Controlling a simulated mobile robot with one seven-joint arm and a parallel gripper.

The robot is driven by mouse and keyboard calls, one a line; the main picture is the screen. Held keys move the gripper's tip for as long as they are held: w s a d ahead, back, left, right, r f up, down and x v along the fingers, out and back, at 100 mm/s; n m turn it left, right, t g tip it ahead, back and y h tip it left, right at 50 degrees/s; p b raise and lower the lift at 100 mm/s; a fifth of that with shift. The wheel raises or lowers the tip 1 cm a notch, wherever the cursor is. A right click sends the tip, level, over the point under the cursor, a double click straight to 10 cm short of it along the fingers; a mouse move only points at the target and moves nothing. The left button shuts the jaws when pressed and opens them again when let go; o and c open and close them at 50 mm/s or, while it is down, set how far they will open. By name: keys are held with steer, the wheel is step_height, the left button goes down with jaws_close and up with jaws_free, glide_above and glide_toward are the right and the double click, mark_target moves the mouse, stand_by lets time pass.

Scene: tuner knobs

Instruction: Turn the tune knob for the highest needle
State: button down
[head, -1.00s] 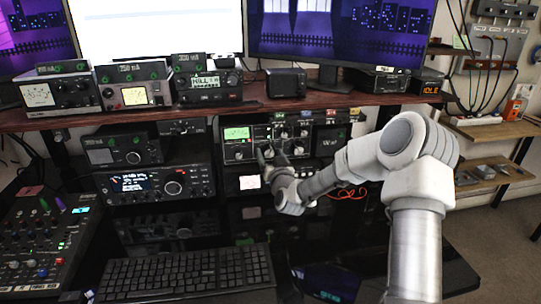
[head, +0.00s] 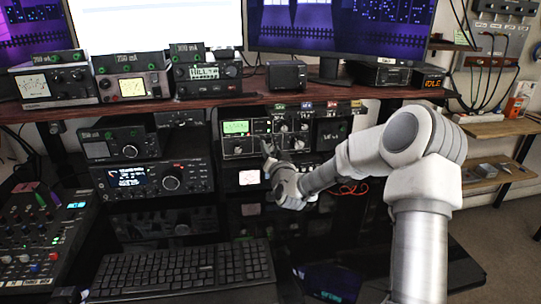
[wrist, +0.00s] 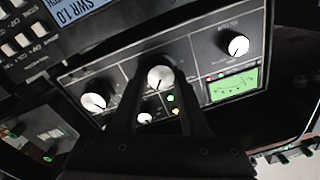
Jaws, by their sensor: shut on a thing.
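The antenna tuner (head: 289,152) is a dark box with several pale knobs on the shelf below the monitors. Its green-lit meter (head: 236,127) is at its upper left. In the wrist view the tuner appears upside down, with the green meter (wrist: 233,92) at right; its needle is too small to read surely. My gripper (head: 267,147) reaches the tuner front from the right. In the wrist view my gripper (wrist: 160,92) is shut on a white-faced knob (wrist: 160,77), one dark finger on each side. Another knob (wrist: 94,101) is at left, and one (wrist: 238,45) is at upper right.
Small red, green and amber lights (wrist: 171,104) sit beside the held knob. A black radio (head: 152,179) stands left of the tuner. A keyboard (head: 185,270) lies in front, with a mixer (head: 38,240) at far left.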

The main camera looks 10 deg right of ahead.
steer(key=shift+m, duration=0.3)
steer(key=shift+c, duration=2.1)
jaws_free()
steer(key=s+p, duration=0.1)
steer(key=s, duration=1.6)
steer(key=shift+s+d, duration=0.25)
steer(key=shift+d, duration=0.15)
steer(key=shift+f, duration=0.1)
